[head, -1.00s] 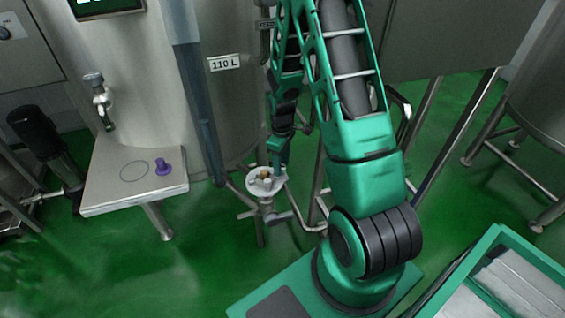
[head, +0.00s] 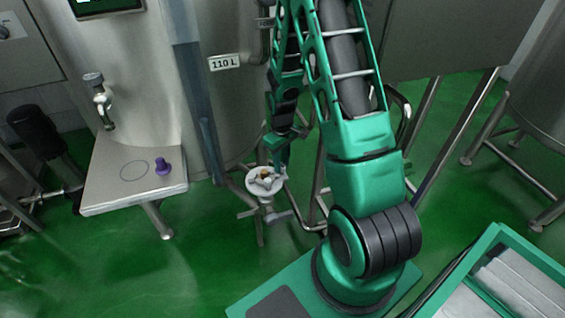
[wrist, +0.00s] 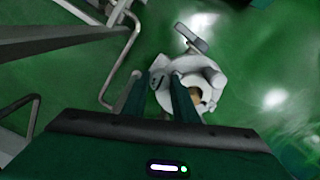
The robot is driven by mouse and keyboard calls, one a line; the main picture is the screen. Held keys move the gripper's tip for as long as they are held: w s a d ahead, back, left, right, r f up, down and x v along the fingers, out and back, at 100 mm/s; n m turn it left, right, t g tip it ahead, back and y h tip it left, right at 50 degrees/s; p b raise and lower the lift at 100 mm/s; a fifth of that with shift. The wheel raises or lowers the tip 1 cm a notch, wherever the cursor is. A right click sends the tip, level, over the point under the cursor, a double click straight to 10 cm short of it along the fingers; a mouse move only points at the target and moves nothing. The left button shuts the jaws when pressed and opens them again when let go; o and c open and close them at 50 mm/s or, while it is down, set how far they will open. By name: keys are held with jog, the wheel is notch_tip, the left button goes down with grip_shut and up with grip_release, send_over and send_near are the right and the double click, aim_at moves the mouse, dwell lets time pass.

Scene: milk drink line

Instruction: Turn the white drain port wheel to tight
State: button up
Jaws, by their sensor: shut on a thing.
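The white drain port wheel (head: 258,187) sits on a steel pipe fitting low in front of the tank, near the middle of the head view. It also shows in the wrist view (wrist: 205,68), with a brownish hub at its centre. My gripper (head: 277,166) reaches down onto the wheel's upper right side. In the wrist view my gripper (wrist: 172,82) has its two fingers shut on a part of the wheel's rim or spoke. The fingers hide part of the wheel. I cannot read any tight marking.
A steel shelf (head: 110,195) with a purple stopper (head: 162,167) is at the left, below a tap (head: 101,98). The tank (head: 165,60) stands behind. Steel pipes (head: 310,208) run right of the wheel. Green floor lies open at the lower left.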

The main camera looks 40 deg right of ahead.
jog(key=m, duration=0.5)
jog(key=shift+w+m, duration=0.15)
jog(key=shift+m, duration=0.15)
jog(key=m, duration=0.4)
jog(key=shift+r, duration=0.1)
jog(key=m, duration=0.6)
jog(key=shift+d, duration=0.2)
jog(key=shift+d+m, duration=0.1)
jog(key=shift+m, duration=2.3)
jog(key=shift+s, duration=0.2)
jog(key=o, duration=1)
jog(key=shift+o, duration=0.2)
jog(key=shift+a, duration=0.2)
